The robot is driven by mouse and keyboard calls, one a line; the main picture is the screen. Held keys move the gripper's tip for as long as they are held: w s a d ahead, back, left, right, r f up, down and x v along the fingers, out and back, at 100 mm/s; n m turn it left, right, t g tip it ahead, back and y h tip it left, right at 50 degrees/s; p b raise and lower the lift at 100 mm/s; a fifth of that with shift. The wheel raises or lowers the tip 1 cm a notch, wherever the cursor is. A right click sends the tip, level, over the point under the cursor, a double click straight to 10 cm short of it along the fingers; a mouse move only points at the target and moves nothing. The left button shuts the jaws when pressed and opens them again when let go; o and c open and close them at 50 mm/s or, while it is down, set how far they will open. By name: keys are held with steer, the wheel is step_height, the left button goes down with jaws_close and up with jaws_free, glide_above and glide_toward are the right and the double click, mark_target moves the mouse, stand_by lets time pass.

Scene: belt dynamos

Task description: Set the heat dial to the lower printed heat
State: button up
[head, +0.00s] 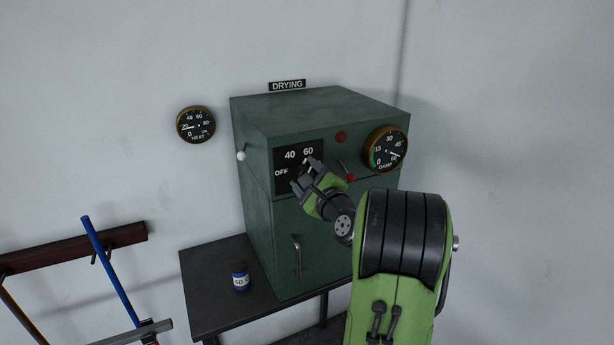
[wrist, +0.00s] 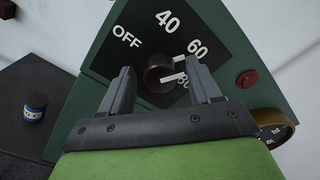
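The heat dial is a dark round knob (wrist: 159,72) on a black plate (wrist: 112,58) printed OFF, 40, 60 and a partly covered 80. A white pointer mark on the knob points right in the wrist view, toward the right finger; its exact setting is hard to tell. The plate (head: 281,160) is on the front of the green drying cabinet (head: 262,222) in the head view, where my gripper hides the knob. My gripper (wrist: 163,72) is open, one finger on each side of the knob, with visible gaps. It also shows in the head view (head: 304,173).
A red lamp (head: 341,136), a red-tipped lever (head: 349,176) and the damp gauge (head: 386,149) are right of the plate. A door handle (head: 297,257) is below. A heat gauge (head: 195,124) hangs on the wall. A blue jar (head: 240,279) stands on the dark table (head: 205,300).

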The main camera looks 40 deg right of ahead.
steer(key=b+v, duration=0.5)
steer(key=v, duration=1)
steer(key=shift+s+b, duration=0.35)
steer(key=shift+a, duration=0.15)
